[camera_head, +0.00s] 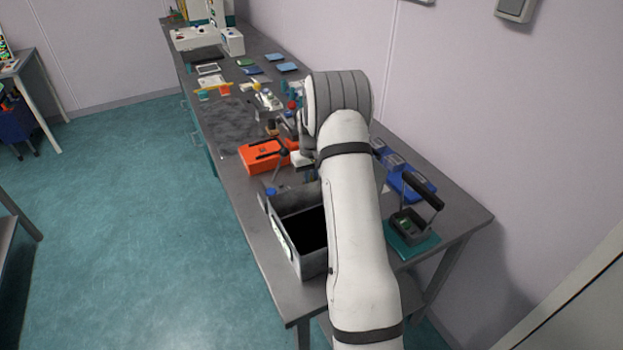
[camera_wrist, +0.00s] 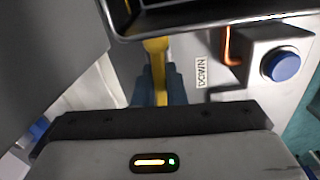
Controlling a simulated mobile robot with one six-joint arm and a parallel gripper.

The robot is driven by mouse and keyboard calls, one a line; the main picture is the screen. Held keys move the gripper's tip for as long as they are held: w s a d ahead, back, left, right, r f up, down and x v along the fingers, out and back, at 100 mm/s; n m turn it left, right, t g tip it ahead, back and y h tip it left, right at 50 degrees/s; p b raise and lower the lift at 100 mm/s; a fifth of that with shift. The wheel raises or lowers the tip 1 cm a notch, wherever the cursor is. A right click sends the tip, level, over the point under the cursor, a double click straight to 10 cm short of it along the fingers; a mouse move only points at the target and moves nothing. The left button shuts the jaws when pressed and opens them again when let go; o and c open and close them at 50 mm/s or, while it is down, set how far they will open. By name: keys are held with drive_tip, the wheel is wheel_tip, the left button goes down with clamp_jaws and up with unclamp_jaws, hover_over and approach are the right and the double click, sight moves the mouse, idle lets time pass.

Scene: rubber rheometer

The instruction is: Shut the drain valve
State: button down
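In the wrist view a yellow lever (camera_wrist: 156,47), which looks like the drain valve's handle, lies below a dark metal frame edge. The blue fingers of my gripper (camera_wrist: 160,85) are close together on either side of it, with yellow filling the gap between them. The gripper looks shut on the lever. The valve body is hidden. In the head view my arm covers the lever and most of my gripper.
A blue button (camera_wrist: 283,66), a copper-coloured pipe (camera_wrist: 231,47) and a "DOWN" label (camera_wrist: 201,73) are right of the lever. An open metal box (camera_head: 311,264) and an orange box (camera_head: 262,158) stand on the grey bench (camera_head: 262,222).

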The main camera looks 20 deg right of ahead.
drive_tip(key=c, duration=1.1)
unclamp_jaws()
drive_tip(key=shift+o, duration=0.2)
drive_tip(key=shift+r+b, duration=0.8)
drive_tip(key=shift+r, duration=3.1)
drive_tip(key=shift+c, duration=0.3)
